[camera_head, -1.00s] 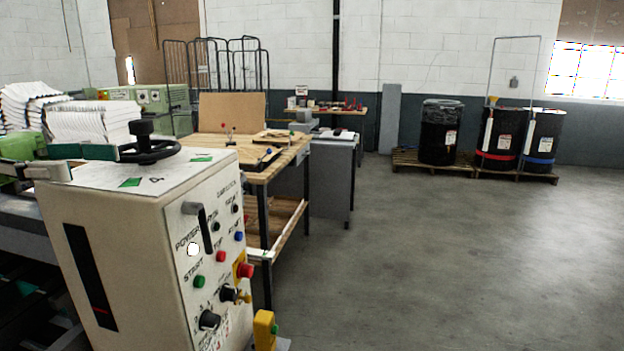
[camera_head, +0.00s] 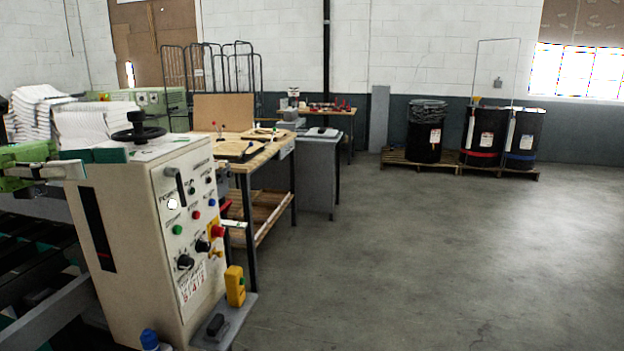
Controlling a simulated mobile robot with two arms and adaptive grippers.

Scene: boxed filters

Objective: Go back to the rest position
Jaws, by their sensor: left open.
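My left gripper (camera_head: 88,163) is at the left edge of the head view, with dark green pads and a pale grey finger. It is open, and I see nothing held in it. It overlaps the upper left of the beige control cabinet (camera_head: 130,215) in the picture; I cannot tell the gap between them. My right gripper is not in view.
White pleated stacks (camera_head: 95,122) stand behind the cabinet. A black handwheel (camera_head: 138,132) tops it, and a grey shelf (camera_head: 240,318) juts out at its foot. A wooden workbench (camera_head: 262,152) stands beyond. Black drums (camera_head: 425,140) sit on a pallet. The grey floor (camera_head: 400,260) at right is clear.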

